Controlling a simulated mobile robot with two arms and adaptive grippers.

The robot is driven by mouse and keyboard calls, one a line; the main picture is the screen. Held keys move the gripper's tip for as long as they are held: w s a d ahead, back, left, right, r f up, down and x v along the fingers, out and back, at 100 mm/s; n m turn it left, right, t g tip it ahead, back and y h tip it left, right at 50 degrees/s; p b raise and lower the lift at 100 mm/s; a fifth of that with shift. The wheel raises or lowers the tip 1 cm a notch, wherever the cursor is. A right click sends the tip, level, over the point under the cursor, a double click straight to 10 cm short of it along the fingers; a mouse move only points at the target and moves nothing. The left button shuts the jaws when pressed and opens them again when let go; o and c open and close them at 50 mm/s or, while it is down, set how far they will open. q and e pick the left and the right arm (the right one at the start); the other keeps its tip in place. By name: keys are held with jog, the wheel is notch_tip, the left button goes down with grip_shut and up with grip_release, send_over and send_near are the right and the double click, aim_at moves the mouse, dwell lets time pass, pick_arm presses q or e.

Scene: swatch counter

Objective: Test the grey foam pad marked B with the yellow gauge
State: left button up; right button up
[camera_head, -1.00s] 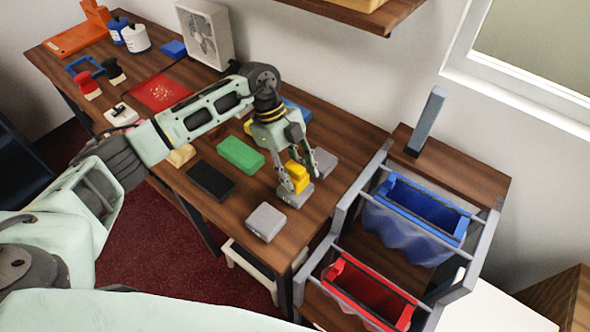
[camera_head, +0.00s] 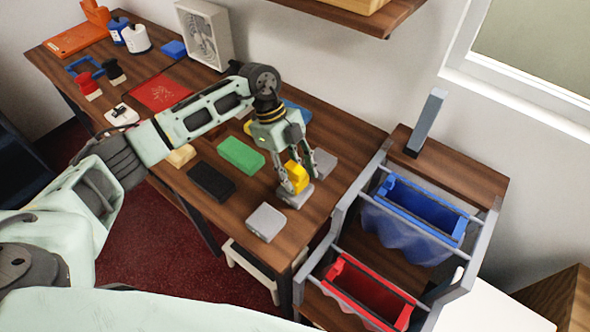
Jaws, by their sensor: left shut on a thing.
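My left gripper (camera_head: 296,178) is shut on the yellow gauge (camera_head: 297,175). It points down at the right part of the wooden counter. The gauge is right over a grey foam pad (camera_head: 294,202) and seems to touch its top, though I cannot be sure of contact. A second grey pad (camera_head: 266,222) lies nearer the counter's front edge. A third grey pad (camera_head: 324,163) lies behind the gripper and is partly hidden by it. No letter is readable on any of the pads. My right gripper is out of view.
A green block (camera_head: 241,155) and a black block (camera_head: 211,182) lie left of the grey pads on the counter (camera_head: 232,209). A rack at the right holds a blue bin (camera_head: 424,209) and a red bin (camera_head: 366,290). A shelf (camera_head: 345,13) hangs above.

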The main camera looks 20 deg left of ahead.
pick_arm(q)
jog(key=shift+r+p, duration=2.6)
jog(key=shift+r, duration=0.8)
jog(key=shift+w, duration=0.1)
